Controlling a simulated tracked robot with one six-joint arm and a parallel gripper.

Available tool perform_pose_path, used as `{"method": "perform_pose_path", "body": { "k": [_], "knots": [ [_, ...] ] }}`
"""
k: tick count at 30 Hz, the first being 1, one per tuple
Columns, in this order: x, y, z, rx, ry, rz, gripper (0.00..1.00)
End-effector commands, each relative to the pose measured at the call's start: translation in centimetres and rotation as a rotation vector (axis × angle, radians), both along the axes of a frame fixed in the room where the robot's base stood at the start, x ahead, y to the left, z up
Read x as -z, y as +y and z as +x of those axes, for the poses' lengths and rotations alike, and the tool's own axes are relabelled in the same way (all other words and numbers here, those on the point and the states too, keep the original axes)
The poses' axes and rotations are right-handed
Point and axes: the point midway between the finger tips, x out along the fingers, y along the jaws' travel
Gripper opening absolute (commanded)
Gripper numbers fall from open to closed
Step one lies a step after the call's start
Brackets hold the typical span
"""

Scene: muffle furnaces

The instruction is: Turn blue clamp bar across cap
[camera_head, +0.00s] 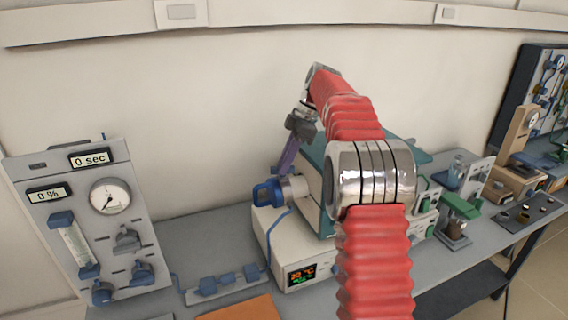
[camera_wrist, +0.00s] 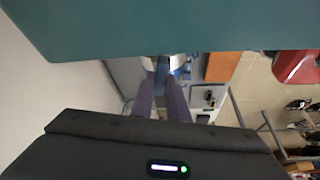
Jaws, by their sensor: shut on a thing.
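The blue clamp bar (camera_head: 268,192) sits at the left end of a silver, round cap (camera_head: 295,187) on the side of the furnace. My gripper (camera_head: 283,172) reaches down from above, its purple fingers ending at the bar and cap. In the wrist view, the two fingers of my gripper (camera_wrist: 162,77) point at the silver cap (camera_wrist: 160,65) with some blue beside it. The gripper is shut on the blue clamp bar. The fingertips partly hide the contact, so the bar's exact angle across the cap is hard to tell.
The teal-topped furnace (camera_head: 313,165) stands close right of my gripper, on a white base with a lit display (camera_head: 301,274). A gas panel (camera_head: 85,225) with gauge and blue knobs is at left. A blue valve strip (camera_head: 223,284) lies in front. The wall is behind.

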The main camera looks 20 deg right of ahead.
Motion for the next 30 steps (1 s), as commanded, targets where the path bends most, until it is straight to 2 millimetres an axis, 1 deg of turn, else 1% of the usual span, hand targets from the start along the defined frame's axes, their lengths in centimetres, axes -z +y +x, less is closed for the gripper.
{"method": "perform_pose_path", "body": {
  "k": [6,12,18,28,29,30],
  "knots": [
    [0.01,-0.14,0.22,-0.152,-0.002,-0.002,0.0],
    [-0.01,-0.17,0.27,-0.231,-0.003,-0.004,0.0],
    [-0.02,-0.19,0.27,-0.26,-0.003,-0.004,0.0],
    [-0.04,-0.2,0.27,-0.261,-0.004,-0.005,0.0],
    [-0.04,-0.2,0.27,-0.261,-0.004,-0.005,0.16],
    [-0.03,-0.18,0.26,-0.261,-0.004,-0.005,0.19]
  ]
}}
